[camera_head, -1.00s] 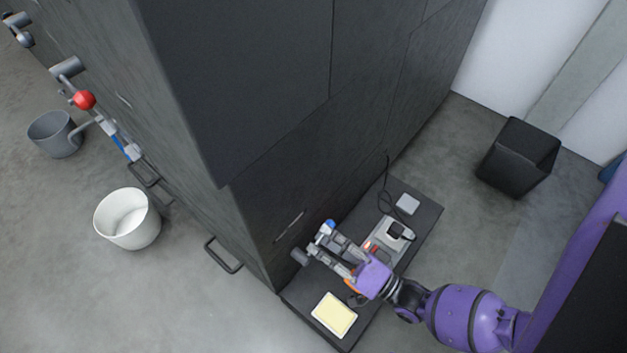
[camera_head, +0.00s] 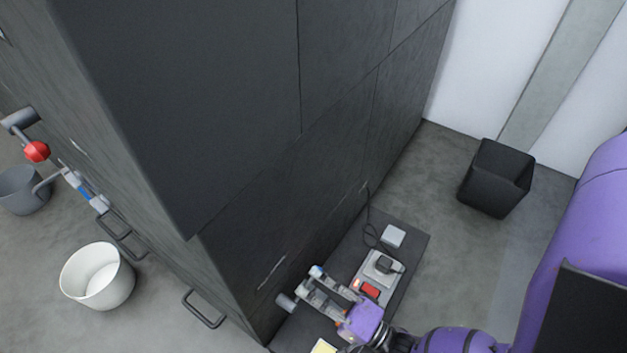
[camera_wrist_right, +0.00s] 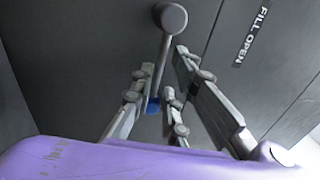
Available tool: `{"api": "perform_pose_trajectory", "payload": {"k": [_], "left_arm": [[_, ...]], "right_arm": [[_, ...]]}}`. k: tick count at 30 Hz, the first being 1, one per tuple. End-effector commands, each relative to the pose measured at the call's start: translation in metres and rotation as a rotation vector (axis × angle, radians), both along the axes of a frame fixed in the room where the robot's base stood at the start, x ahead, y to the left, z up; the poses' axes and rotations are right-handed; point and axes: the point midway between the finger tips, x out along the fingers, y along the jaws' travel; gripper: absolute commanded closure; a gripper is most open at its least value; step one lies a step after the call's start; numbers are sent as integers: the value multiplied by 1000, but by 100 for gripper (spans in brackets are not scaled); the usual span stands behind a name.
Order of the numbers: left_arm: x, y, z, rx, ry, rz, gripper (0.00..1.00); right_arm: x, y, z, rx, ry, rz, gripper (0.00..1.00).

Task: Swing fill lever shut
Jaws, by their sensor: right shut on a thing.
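The fill lever shows in the right wrist view as a grey bar hanging from a round grey pivot (camera_wrist_right: 172,17) on the dark cabinet side, with a blue part (camera_wrist_right: 152,107) at its lower end. My right gripper (camera_wrist_right: 160,100) is shut on the lever near this blue part; its fingers partly hide the grip. In the head view the grey pivot (camera_head: 286,302) stands out from the cabinet's side, and my right gripper (camera_head: 318,285) is beside it above the low dark platform. A "FILL OPEN" label (camera_wrist_right: 252,36) is right of the lever. My left gripper is not in view.
The dark cabinet (camera_head: 185,110) fills the middle. The low platform (camera_head: 412,240) carries a device with a red part (camera_head: 370,290), a white box (camera_head: 393,236) and a cable. A black bin (camera_head: 497,178) stands by the wall. A white bucket (camera_head: 97,277) stands at left.

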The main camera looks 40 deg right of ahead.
Motion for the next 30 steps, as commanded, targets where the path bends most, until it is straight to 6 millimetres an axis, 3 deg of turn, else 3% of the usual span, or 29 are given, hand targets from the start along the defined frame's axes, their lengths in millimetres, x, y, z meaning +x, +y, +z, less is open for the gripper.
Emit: {"api": "perform_pose_trajectory", "payload": {"k": [9, 10, 12, 24, 30], "left_arm": [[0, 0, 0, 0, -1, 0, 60], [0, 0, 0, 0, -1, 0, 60], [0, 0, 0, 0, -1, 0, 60], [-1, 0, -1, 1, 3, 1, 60], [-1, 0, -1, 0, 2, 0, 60]], "right_arm": [[-3, 2, -6, 3, 21, 3, 100], [-3, 2, -7, 3, 21, 3, 82], [-3, 2, -7, 1, 22, 3, 73], [-2, 0, -4, -1, 13, 0, 73], [-23, -8, -9, -3, 15, 0, 73]]}}
